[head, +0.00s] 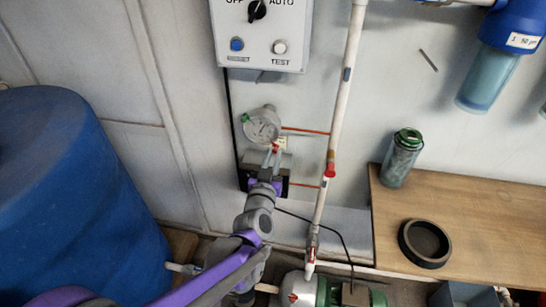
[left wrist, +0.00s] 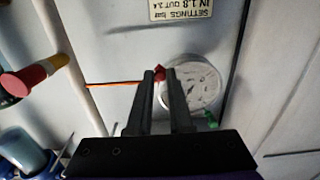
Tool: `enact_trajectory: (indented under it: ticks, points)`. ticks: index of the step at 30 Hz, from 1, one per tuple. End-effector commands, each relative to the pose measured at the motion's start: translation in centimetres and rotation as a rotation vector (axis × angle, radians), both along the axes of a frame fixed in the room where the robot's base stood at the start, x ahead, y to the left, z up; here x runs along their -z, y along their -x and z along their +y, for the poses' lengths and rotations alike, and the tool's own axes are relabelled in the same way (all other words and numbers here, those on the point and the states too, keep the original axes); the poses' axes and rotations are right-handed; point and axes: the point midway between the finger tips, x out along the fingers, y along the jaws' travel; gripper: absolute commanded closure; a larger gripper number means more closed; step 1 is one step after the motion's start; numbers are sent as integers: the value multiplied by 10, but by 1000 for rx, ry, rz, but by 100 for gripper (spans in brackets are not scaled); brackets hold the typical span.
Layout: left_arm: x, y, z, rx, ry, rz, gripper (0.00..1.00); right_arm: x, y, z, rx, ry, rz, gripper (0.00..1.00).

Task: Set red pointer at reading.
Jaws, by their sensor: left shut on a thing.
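The round white pressure gauge (head: 261,127) is on the wall below the grey control box. It also shows, turned upside down, in the left wrist view (left wrist: 201,84). A small red pointer (left wrist: 159,72) is at the gauge's edge, between my fingertips. A green marker (head: 245,117) sits on the opposite side of the rim, and it shows in the wrist view too (left wrist: 211,119). My left gripper (head: 272,153) is shut on the red pointer, its fingers partly covering the dial. The needle's exact reading is too small to tell. My right gripper is out of view.
A settings label (left wrist: 182,8) reads IN 1.8, OUT 2.4 bar. The control box (head: 262,30) is above the gauge, a white pipe (head: 343,75) to its right. A blue barrel (head: 75,190) stands left. A wooden bench (head: 480,225) holds a green-topped canister (head: 402,158) and a black ring (head: 424,243).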

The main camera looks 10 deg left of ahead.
Motion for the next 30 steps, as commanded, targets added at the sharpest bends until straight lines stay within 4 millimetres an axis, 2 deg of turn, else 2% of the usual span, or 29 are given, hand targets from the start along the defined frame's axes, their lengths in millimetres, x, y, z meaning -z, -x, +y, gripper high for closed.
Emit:
enact_trajectory:
  ticks: [8, 30]
  points:
    - [-8, 0, -7, 3, 134, 0, 100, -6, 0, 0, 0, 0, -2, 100]
    - [-51, 0, -20, 1, 817, -3, 100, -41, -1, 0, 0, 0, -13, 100]
